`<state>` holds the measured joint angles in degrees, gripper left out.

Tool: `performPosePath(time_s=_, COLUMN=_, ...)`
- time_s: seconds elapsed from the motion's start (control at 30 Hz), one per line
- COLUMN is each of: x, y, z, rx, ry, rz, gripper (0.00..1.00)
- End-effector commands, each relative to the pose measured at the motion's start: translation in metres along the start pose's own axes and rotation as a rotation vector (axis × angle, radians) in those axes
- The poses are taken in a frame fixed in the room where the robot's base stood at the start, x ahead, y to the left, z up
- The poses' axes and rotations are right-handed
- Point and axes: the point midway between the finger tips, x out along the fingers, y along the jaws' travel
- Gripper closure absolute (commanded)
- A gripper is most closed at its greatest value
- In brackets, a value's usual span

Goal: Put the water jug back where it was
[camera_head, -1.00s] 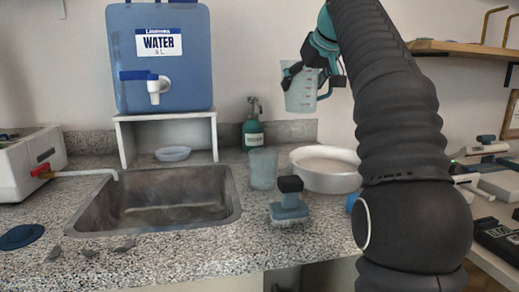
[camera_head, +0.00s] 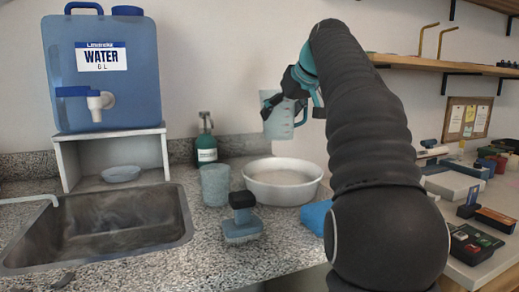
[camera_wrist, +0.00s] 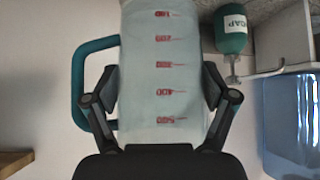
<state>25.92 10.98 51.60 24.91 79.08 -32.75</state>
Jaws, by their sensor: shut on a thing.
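The water jug (camera_head: 280,117) is a clear measuring jug with a teal handle. In the wrist view the jug (camera_wrist: 163,75) shows red volume marks that read upside down there, and its handle is at the left. My gripper (camera_head: 291,92) is shut on the jug, with one finger on each side of its body. It holds the jug in the air above and behind the white basin. I cannot tell how much liquid is inside.
A blue water container (camera_head: 103,85) stands on a white stand (camera_head: 152,137) beside the sink (camera_head: 100,225). On the counter are a green soap bottle (camera_head: 206,142), a cup (camera_head: 215,185), a brush (camera_head: 242,218) and a white basin (camera_head: 284,182). A wooden shelf (camera_head: 440,64) is at the right.

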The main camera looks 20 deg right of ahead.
Motion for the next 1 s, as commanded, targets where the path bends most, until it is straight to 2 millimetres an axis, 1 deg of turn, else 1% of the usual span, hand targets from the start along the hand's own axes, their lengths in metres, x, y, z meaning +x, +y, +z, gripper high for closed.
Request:
performPosePath(time_s=0.03, x=0.013, y=-0.002, z=-0.003, rx=0.000, ry=-0.001, rz=-0.003, gripper=0.59)
performPosePath(time_s=0.2, x=0.048, y=-0.007, z=-0.011, rx=-0.001, ry=0.000, rz=-0.002, gripper=0.59)
performPosePath(time_s=0.3, x=0.068, y=-0.009, z=-0.016, rx=0.001, ry=0.000, rz=-0.001, gripper=0.59)
performPosePath(time_s=0.4, x=0.083, y=-0.011, z=-0.020, rx=0.000, ry=-0.001, rz=0.000, gripper=0.59)
performPosePath(time_s=0.53, x=0.093, y=-0.013, z=-0.023, rx=0.000, ry=0.002, rz=0.001, gripper=0.59)
performPosePath(time_s=0.63, x=0.098, y=-0.013, z=-0.022, rx=0.001, ry=0.001, rz=0.001, gripper=0.59)
performPosePath(time_s=0.83, x=0.117, y=-0.013, z=-0.002, rx=0.003, ry=-0.001, rz=0.001, gripper=0.59)
performPosePath(time_s=1.0, x=0.123, y=-0.013, z=0.005, rx=0.001, ry=0.002, rz=0.002, gripper=0.59)
